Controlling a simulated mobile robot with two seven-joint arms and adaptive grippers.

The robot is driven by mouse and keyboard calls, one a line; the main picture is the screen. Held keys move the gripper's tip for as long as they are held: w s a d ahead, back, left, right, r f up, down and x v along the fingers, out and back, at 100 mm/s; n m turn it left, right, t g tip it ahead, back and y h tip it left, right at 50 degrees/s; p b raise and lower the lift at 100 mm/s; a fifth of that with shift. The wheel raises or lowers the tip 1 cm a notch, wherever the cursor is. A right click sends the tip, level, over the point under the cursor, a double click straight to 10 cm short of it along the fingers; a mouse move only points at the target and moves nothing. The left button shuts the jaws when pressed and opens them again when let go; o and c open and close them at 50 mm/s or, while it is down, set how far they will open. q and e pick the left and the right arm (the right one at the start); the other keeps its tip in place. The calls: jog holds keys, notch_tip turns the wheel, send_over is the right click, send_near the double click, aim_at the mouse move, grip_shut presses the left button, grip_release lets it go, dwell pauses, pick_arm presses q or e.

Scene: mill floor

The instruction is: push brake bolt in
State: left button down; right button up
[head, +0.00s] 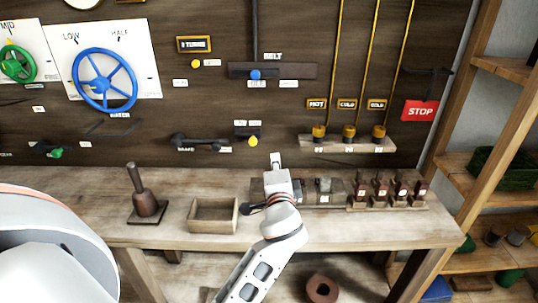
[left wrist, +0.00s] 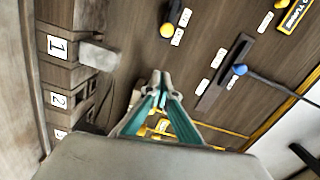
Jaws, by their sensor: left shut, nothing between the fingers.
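A dark lever-like bar (head: 202,142) is on the wall above a label that seems to read BRAKE. To its right is a small dark plate (head: 243,133) with a yellow knob (head: 253,141) and small white labels; which part is the brake bolt I cannot tell for sure. The yellow knob also shows in the left wrist view (left wrist: 167,30). My left gripper (head: 276,160) is shut and empty, below and right of the knob and apart from it in the picture. Its teal fingers (left wrist: 159,78) meet in the left wrist view. My right gripper is not in view.
The BELT slot with its blue knob (head: 255,74) is above. Three hanging cords (head: 340,70) end at a small ledge on the right.

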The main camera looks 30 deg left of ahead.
pick_arm(q)
jog(key=w+a+p, duration=0.1)
jog(key=w+a, duration=0.5)
jog(key=a, duration=0.2)
jog(key=shift+a+f+p, duration=0.4)
jog(key=shift+f, duration=0.05)
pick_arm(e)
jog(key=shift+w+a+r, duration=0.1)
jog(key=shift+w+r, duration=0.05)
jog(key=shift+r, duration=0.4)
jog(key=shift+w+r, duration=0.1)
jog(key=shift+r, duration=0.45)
